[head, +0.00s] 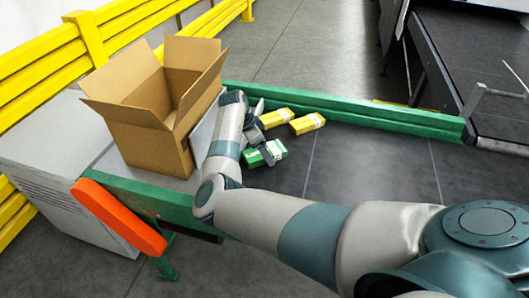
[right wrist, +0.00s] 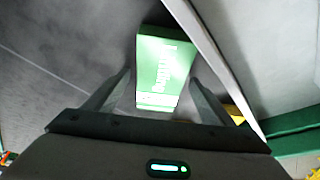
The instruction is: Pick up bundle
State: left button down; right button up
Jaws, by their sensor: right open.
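A green and white bundle (head: 265,154) lies on the dark table beside the cardboard box. Two yellow bundles, one at the back (head: 275,118) and one to its right (head: 307,124), lie just behind it. My right gripper (head: 257,142) is over the green bundle, partly hidden behind my own wrist. In the right wrist view the gripper (right wrist: 160,88) is open, with the green bundle (right wrist: 163,72) showing between its two fingers. I cannot tell whether the fingers touch it. My left gripper is not in view.
An open cardboard box (head: 148,115) stands left of my right wrist. A green rail (head: 370,118) runs along the table's back edge. An orange bar (head: 118,217) is at the front left. The dark table right of the bundles (head: 375,165) is clear.

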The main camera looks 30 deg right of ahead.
jog(key=shift+c, duration=0.7)
jog(key=c, duration=1.1)
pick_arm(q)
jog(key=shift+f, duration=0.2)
pick_arm(e)
jog(key=shift+r, duration=0.1)
